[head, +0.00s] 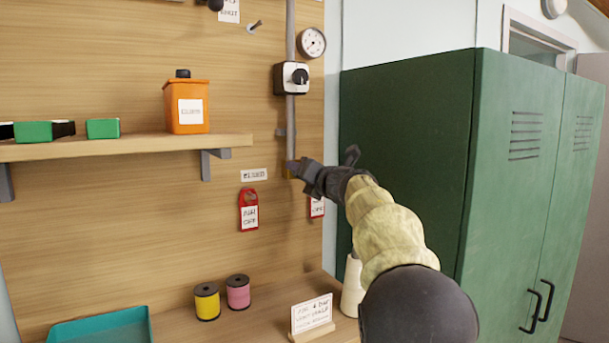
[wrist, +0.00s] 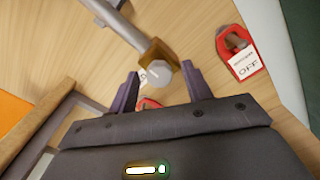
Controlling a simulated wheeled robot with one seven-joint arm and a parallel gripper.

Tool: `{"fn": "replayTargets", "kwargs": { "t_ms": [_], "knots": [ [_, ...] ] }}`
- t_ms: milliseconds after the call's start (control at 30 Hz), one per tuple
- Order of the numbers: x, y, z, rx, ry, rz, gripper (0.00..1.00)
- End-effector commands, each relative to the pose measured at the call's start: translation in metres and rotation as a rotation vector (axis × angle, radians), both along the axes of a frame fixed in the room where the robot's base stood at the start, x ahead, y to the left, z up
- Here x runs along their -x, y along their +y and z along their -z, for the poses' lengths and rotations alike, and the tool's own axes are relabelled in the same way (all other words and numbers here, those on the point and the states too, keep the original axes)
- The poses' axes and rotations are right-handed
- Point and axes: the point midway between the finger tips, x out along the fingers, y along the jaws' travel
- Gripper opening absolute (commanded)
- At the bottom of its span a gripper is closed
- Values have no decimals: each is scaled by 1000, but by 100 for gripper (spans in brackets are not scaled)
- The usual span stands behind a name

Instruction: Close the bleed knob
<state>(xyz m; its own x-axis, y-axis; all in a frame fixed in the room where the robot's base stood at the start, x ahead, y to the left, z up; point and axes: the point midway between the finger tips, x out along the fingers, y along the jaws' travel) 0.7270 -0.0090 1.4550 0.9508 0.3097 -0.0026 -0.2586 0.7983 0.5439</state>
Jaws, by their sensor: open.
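The bleed knob (wrist: 163,76) is a small grey knob on a brass block (wrist: 158,52) at the end of a grey pipe (wrist: 115,22) in the wrist view. In the head view the pipe (head: 290,120) runs down the wooden wall, and its lower end is mostly hidden by my gripper (head: 297,170). A label (head: 254,174), seemingly reading "BLEED", is left of it. In the wrist view my gripper (wrist: 160,75) is open, with one dark finger on each side of the knob and visible gaps between. I cannot tell how deep the knob sits between them.
Red tags hang left (head: 249,210) and right (head: 317,207) of the pipe's end. A switch box (head: 291,78) and gauge (head: 312,42) are above. A shelf (head: 120,147) with an orange bottle (head: 187,105) is left. A green cabinet (head: 410,150) stands close on the right.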

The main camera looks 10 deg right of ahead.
Motion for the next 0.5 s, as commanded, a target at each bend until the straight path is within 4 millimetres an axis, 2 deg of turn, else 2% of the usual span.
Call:
{"fn": "replayTargets", "kwargs": {
  "t_ms": [167, 267, 500],
  "knots": [
    [7, -2, -1, -1, -2, 2, 49],
    [17, -6, 0, -1, -3, 2, 49],
    [57, -19, 1, -1, -4, 3, 49]
  ]
}}
